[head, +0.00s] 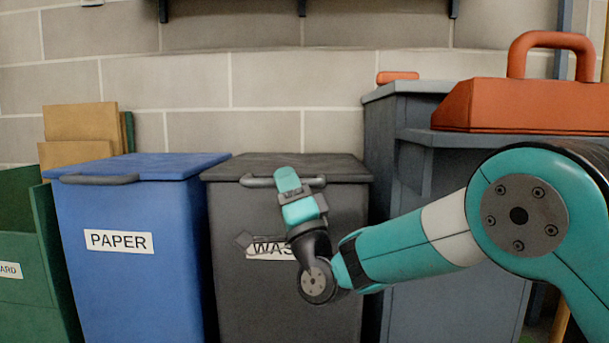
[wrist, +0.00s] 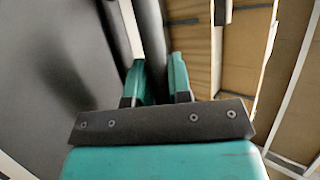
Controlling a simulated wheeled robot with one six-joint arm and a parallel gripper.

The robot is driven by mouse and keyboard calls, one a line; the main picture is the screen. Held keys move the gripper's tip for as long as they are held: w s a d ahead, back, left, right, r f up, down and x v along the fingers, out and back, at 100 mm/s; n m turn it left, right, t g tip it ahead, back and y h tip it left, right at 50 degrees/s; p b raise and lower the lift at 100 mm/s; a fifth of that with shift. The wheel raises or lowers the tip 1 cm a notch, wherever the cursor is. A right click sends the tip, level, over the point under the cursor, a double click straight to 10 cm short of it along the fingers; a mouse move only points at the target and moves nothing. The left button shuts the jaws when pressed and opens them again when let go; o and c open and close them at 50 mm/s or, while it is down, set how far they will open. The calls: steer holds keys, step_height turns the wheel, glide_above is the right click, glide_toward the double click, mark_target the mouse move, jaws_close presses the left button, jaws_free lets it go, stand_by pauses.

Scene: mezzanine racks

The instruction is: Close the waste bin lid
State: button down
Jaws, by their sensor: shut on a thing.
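The dark grey waste bin (head: 340,235) stands in the middle of the head view, with a white label partly hidden by my arm. Its lid (head: 300,165) lies flat across the top, level with the blue bin's lid. A grey bar handle (head: 258,182) runs along the lid's front edge. My gripper (head: 287,180) is at the middle of this handle and hides part of it. In the wrist view my gripper (wrist: 158,78) has its two teal fingers on either side of the dark handle bar (wrist: 148,35), shut on it.
A blue PAPER bin (head: 140,265) stands close on the left, with a green bin (head: 20,225) beyond it. A grey cabinet (head: 405,165) stands on the right, with a red toolbox (head: 530,105) on the surface beside it. A block wall (head: 265,80) is behind.

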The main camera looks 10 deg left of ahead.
steer(key=shift+f, duration=0.65)
steer(key=c, duration=1.1)
jaws_free()
steer(key=shift+r, duration=0.15)
steer(key=b+v, duration=0.4)
steer(key=v, duration=1.3)
steer(key=shift+s+d, duration=0.15)
steer(key=shift+d, duration=0.05)
